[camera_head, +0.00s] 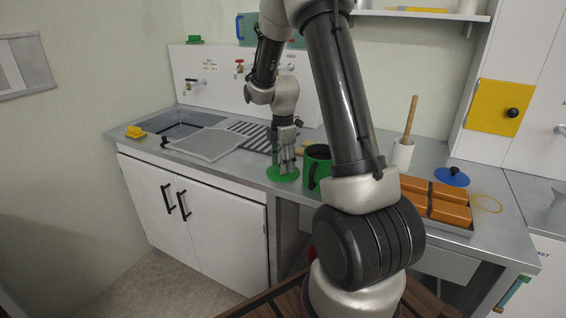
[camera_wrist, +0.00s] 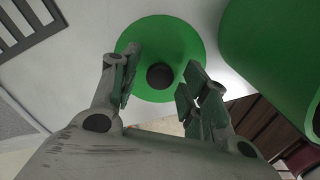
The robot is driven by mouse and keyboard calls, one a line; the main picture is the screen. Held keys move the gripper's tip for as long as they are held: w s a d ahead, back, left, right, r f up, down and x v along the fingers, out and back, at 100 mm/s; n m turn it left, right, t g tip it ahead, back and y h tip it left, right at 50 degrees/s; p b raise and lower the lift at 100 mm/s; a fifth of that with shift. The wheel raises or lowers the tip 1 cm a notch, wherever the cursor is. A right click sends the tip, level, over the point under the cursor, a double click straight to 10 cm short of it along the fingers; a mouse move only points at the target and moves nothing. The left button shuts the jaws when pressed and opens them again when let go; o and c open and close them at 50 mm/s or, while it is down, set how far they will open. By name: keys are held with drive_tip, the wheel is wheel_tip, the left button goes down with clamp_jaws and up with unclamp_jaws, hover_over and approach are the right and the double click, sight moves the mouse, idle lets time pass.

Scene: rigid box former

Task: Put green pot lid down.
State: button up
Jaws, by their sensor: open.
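The green pot lid (camera_head: 283,174) lies flat on the metal counter, near its front edge. In the wrist view the lid (camera_wrist: 160,38) is a green disc with a dark round knob at its centre. My gripper (camera_head: 287,166) is above the lid, pointing down. In the wrist view its fingers (camera_wrist: 155,78) are apart on either side of the knob, and I see a gap between them and the knob. The green pot (camera_head: 316,165) stands just right of the lid, partly behind my arm.
A sink with a grey mat (camera_head: 207,143) and a striped drainer (camera_head: 251,135) lie to the left. A tray of orange-brown blocks (camera_head: 434,200), a blue lid (camera_head: 452,177) and a white crock with a wooden stick (camera_head: 402,153) stand to the right. The counter's front edge is close to the lid.

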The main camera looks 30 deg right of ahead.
drive_tip(key=s+a+r+m, duration=0.1)
drive_tip(key=s+r+m, duration=0.1)
drive_tip(key=r, duration=0.7)
drive_tip(key=s+a+r+m, duration=0.1)
drive_tip(key=s+r, duration=0.2)
drive_tip(key=r, duration=0.5)
drive_tip(key=s+a+r+m+t, duration=0.2)
drive_tip(key=s+m, duration=0.5)
drive_tip(key=s, duration=0.3)
drive_tip(key=s+a+r+m+t, duration=0.2)
drive_tip(key=s+m, duration=0.4)
drive_tip(key=s, duration=0.5)
drive_tip(key=shift+s+a+r+m, duration=0.15)
drive_tip(key=shift+a+r+m, duration=0.2)
drive_tip(key=shift+a, duration=0.5)
